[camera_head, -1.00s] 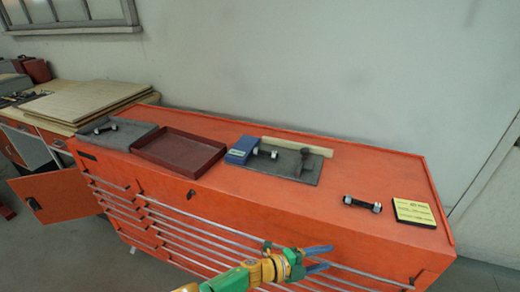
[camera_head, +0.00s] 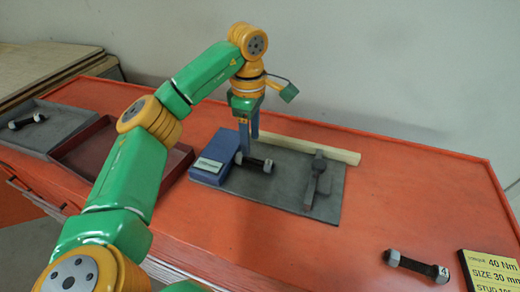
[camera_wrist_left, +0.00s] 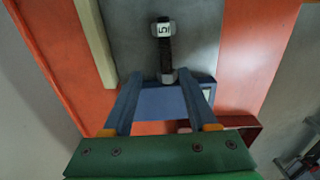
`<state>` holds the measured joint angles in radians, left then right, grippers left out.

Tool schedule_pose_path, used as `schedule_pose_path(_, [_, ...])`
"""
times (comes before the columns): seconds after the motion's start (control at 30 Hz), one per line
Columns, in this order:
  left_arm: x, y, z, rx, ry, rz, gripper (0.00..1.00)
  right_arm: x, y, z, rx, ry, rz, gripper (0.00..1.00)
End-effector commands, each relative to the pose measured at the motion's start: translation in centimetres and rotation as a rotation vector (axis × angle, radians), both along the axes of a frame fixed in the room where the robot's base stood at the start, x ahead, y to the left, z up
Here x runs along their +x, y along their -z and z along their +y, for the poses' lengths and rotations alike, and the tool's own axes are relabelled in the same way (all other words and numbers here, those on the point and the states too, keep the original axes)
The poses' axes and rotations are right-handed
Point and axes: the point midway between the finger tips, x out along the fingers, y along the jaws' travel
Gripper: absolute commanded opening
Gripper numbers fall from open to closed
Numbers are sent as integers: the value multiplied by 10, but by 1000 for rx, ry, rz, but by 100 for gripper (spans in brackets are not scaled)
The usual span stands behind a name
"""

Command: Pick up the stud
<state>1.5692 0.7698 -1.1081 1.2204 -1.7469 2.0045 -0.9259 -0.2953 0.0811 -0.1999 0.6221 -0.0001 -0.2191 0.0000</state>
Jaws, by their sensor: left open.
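A stud (camera_head: 254,162), a dark rod with a nut on each end, lies on the grey mat (camera_head: 285,195). In the left wrist view the stud (camera_wrist_left: 164,48) bears a "5" on its far nut; its near nut is roughly in line with the gap between the fingertips. My left gripper (camera_head: 249,150) points down over the stud's left part; its open, empty fingers also show in the wrist view (camera_wrist_left: 160,84). Another stud (camera_head: 415,265), marked "4", lies at the right. A third stud (camera_head: 27,121) lies in the grey tray (camera_head: 55,140) at the left. My right gripper is not in view.
A blue box (camera_head: 207,177) with a pale display stands left of the mat's stud. A grey tool (camera_head: 318,182) lies right of it, and a wooden strip (camera_head: 310,149) runs behind. A dark red tray (camera_head: 90,150) and a yellow label (camera_head: 490,270) are on the orange top.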

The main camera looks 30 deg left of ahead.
Motion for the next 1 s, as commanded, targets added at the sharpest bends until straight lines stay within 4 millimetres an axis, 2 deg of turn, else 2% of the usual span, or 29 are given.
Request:
schedule_pose_path(0.2, [2,38,-5,-2,-1,6,59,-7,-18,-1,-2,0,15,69])
schedule_pose_path(0.3, [2,54,-5,-4,-1,3,59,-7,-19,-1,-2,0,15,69])
schedule_pose_path(0.53, [3,60,-6,-5,-1,0,59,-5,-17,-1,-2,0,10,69])
schedule_pose_path(0.57, [3,60,-6,-5,-1,0,53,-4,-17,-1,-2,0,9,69])
schedule_pose_path(0.7, [3,59,-6,-5,-1,0,16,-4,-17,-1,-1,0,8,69])
schedule_pose_path(0.77, [3,59,-6,-5,-1,0,0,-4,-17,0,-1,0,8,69])
schedule_pose_path(1.0, [3,59,-6,-6,-1,0,0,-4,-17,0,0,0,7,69])
